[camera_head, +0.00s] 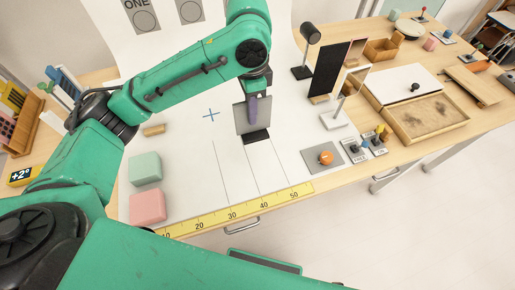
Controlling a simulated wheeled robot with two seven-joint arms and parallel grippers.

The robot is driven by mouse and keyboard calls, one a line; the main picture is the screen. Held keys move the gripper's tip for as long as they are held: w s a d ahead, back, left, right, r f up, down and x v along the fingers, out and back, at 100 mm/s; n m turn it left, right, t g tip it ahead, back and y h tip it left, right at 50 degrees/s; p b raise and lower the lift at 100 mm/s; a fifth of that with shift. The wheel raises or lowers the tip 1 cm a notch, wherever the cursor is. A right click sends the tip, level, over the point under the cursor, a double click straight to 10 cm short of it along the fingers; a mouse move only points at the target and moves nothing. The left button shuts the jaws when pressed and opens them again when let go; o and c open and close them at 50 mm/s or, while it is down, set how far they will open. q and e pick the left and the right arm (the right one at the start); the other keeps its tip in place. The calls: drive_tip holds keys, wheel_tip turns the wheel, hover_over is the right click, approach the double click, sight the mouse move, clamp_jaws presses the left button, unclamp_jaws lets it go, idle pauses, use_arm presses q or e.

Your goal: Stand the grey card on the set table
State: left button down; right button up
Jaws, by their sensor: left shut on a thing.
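The grey card (240,121) is upright over the white set table (190,180), near its middle. A dark foot or block (257,137) shows at its lower edge; I cannot tell whether it touches the table. My left gripper (257,92) reaches down from above and is shut on the card, with a purple upright piece (253,108) in front of the card's face. The gripper hides part of the card's upper right. My right gripper is not in view.
A yellow ruler (232,215) runs along the front edge. Green (145,167) and pink (147,206) blocks stand left. A black panel (330,70), a clear panel on a white base (335,120) and an orange knob (326,157) stand right. Thin lines mark clear table in front of the card.

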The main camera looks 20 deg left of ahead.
sight(250, 138)
use_arm(q)
drive_tip(key=s+f, duration=0.1)
drive_tip(key=s+f+b, duration=0.1)
drive_tip(key=f, duration=0.1)
drive_tip(key=s+f, duration=0.1)
drive_tip(key=f, duration=0.5)
drive_tip(key=shift+s+f+p, duration=0.3)
drive_tip(key=shift+f, duration=0.1)
drive_tip(key=f, duration=0.5)
drive_tip(key=w+f, duration=0.1)
drive_tip(key=f, duration=0.2)
drive_tip(key=shift+f, duration=0.25)
drive_tip(key=c, duration=1)
unclamp_jaws()
drive_tip(key=shift+f, duration=0.1)
drive_tip(key=shift+o, duration=0.2)
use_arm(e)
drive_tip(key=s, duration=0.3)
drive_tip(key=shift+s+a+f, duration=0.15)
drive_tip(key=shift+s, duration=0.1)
use_arm(q)
wheel_tip(250, 138, up, 12)
drive_tip(key=shift+r+b, duration=0.15)
drive_tip(key=shift+b, duration=0.3)
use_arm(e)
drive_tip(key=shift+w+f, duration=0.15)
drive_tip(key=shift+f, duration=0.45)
